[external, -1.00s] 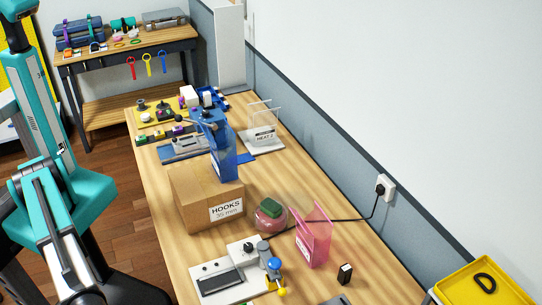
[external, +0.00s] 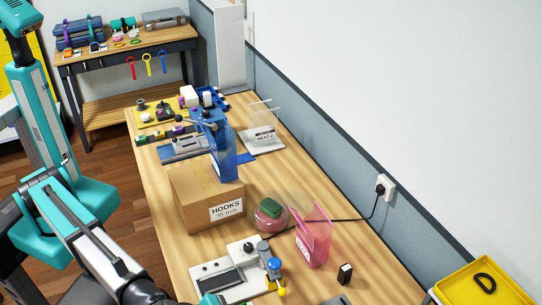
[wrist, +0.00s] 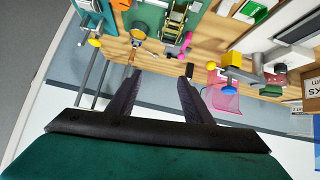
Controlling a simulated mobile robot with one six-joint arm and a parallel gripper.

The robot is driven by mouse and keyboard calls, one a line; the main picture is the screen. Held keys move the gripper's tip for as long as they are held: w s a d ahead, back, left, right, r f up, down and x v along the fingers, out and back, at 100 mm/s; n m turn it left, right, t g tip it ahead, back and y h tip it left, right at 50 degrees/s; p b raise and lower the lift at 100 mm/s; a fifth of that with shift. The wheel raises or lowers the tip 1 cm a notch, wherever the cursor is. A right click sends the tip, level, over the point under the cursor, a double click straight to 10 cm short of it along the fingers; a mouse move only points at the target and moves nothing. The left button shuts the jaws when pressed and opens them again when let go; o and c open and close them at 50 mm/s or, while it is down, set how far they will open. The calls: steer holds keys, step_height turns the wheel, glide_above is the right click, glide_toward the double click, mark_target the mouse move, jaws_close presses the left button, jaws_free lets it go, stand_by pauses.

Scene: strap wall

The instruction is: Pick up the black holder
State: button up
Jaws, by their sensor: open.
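A small black block with a pale face (external: 345,273), which looks like the black holder, stands on the wooden table to the right of the pink stand (external: 315,240). In the wrist view a small dark block (wrist: 189,71), likely the same one, shows just beyond the tip of the right finger. My gripper (wrist: 158,78) is open, with nothing between its two dark fingers. It appears above the table edge by the wall, apart from the block. In the external view my arm comes in at the lower left, and my fingers cannot be made out.
The pink stand also shows in the wrist view (wrist: 225,98), right of my fingers. A black cable (external: 350,219) runs across the table to the wall socket (external: 385,187). A white device (external: 225,278), a HOOKS carton (external: 190,205) and a yellow tray (external: 465,288) are nearby.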

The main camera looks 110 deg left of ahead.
mark_target(344, 269)
steer(key=w+a+f+y+b, duration=0.1)
steer(key=w+a+f+b, duration=0.1)
steer(key=a, duration=0.5)
steer(key=w+a+f+y+b, duration=0.2)
steer(key=a+f+b, duration=0.2)
steer(key=a, duration=0.4)
steer(key=w+a+f+n+y+b, duration=0.1)
steer(key=w+a+f+b, duration=0.1)
steer(key=a+f, duration=0.3)
steer(key=shift+w+a+y+b, duration=0.2)
steer(key=shift+a+y+b, duration=0.25)
steer(key=shift+a, duration=0.75)
steer(key=shift+p+x, duration=0.8)
steer(key=shift+x, duration=3.3)
steer(key=shift+w+r, duration=0.1)
steer(key=shift+p+x, duration=0.5)
steer(key=shift+x, duration=2.25)
steer(key=shift+w, duration=0.1)
jaws_close()
